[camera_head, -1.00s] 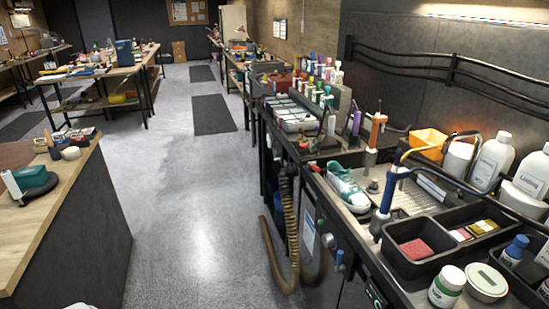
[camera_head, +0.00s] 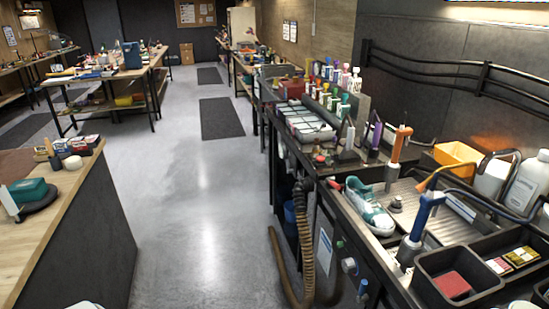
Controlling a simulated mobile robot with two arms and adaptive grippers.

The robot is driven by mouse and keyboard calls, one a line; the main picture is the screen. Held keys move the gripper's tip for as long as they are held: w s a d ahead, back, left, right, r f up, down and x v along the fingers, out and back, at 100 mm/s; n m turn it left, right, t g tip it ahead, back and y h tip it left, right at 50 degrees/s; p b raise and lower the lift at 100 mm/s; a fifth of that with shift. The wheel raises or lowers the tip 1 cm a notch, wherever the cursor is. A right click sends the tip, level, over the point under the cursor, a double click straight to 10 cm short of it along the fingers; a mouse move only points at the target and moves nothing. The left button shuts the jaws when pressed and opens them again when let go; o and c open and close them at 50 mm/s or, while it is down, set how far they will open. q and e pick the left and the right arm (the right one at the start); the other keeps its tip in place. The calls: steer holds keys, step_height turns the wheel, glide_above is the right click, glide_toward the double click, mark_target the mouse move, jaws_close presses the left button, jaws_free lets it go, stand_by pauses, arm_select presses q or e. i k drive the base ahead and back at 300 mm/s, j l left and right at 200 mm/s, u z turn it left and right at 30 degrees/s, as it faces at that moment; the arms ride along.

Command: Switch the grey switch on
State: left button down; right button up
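A small grey-white knob-like control (camera_head: 349,265) sits on the dark front panel of the right workbench. It looks like the grey switch, but it is too small to tell its position. A green control (camera_head: 340,243) is above it and a blue one (camera_head: 362,287) is below it. A teal and white sneaker (camera_head: 369,207) rests on the bench top above this panel.
A ribbed brown hose (camera_head: 304,245) hangs down the bench front near the panel. Open grey floor (camera_head: 198,215) runs between the right bench and a wood-topped table (camera_head: 62,205) at left. Blue-based (camera_head: 411,248) and orange (camera_head: 399,145) handled tools stand on the bench.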

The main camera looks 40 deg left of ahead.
mark_target(287, 160)
steer(key=i+j, duration=0.4)
steer(key=j, duration=0.2)
steer(key=i+j+u, duration=0.1)
steer(key=i+j, duration=0.3)
steer(key=j, duration=0.2)
steer(key=i+j, duration=0.45)
steer(key=i+j+u, duration=0.1)
steer(key=i+j, duration=0.25)
steer(key=i, duration=0.15)
